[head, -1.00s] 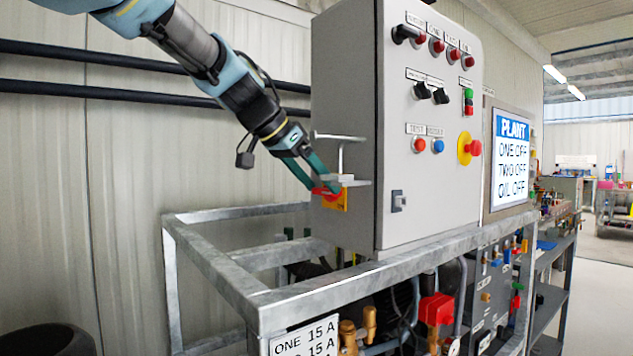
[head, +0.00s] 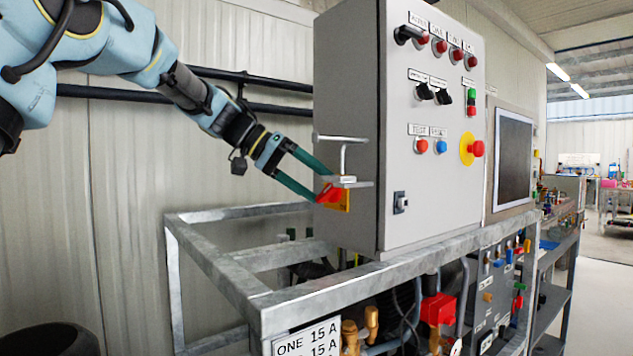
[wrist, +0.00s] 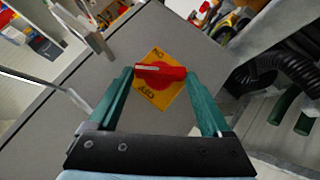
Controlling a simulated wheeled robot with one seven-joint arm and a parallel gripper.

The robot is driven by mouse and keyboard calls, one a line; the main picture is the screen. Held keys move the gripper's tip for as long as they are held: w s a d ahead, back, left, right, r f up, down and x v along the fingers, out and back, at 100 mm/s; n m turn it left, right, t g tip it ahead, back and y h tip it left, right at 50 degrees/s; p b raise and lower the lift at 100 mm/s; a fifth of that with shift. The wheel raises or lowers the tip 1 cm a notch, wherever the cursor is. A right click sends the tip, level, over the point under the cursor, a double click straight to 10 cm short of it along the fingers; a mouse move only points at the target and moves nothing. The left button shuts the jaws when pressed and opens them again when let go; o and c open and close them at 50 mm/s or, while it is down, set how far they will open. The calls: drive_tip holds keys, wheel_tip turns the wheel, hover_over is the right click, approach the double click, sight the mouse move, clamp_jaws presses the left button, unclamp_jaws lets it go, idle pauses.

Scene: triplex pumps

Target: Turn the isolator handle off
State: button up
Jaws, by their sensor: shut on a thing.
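The isolator handle (head: 327,193) is a red bar on a yellow plate (head: 345,203), on the left side of the grey cabinet (head: 350,110). In the wrist view the red handle (wrist: 160,71) lies nearly level across the picture, and the yellow plate (wrist: 157,93) sits tilted behind it with black lettering at its upper and lower parts. My gripper (head: 321,184) has its green fingers at the two ends of the handle, shut on it. The fingers also show in the wrist view (wrist: 160,74).
The bracket with its upright rod (head: 342,155) juts out just above the handle. A galvanised frame (head: 225,270) surrounds the cabinet's base. Black hoses (wrist: 262,72) lie near the handle in the wrist view.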

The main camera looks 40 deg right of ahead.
drive_tip(key=n+g, duration=0.2)
drive_tip(key=w+f+g+h, duration=0.1)
drive_tip(key=g, duration=0.1)
drive_tip(key=shift+n, duration=0.4)
drive_tip(key=n+g+h, duration=0.1)
drive_tip(key=f+n+g, duration=0.1)
drive_tip(key=n+g, duration=0.1)
drive_tip(key=shift+h+b, duration=0.35)
drive_tip(key=shift+h, duration=0.05)
drive_tip(key=shift+g, duration=0.3)
drive_tip(key=o, duration=1.2)
drive_tip(key=shift+c, duration=0.2)
drive_tip(key=b+v, duration=0.1)
drive_tip(key=v, duration=0.9)
drive_tip(key=shift+w+a+b, duration=0.25)
drive_tip(key=shift+w+b, duration=0.05)
drive_tip(key=shift+b, duration=0.05)
